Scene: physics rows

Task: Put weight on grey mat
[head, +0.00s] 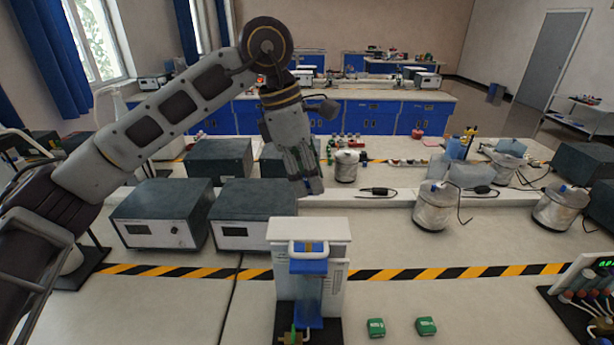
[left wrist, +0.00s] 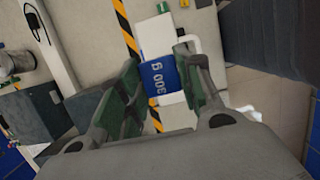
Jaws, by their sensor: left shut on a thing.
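A blue weight marked "300 g" (left wrist: 160,78) sits between the green-padded fingers of my left gripper (left wrist: 158,88) in the left wrist view. My left gripper is shut on it. In the head view my left gripper (head: 308,186) points down, above and behind the white-topped apparatus, clear of the bench top. Two small green blocks with white markings, one (head: 376,327) and another (head: 426,326), lie on the front bench. I cannot make out a grey mat. My right gripper is not in view.
The white-topped apparatus (head: 310,230) with blue parts stands at front centre. Grey instrument boxes (head: 160,215) stand on the left, and foil-wrapped vessels (head: 433,207) on the right. Black-and-yellow tape (head: 450,273) crosses the bench.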

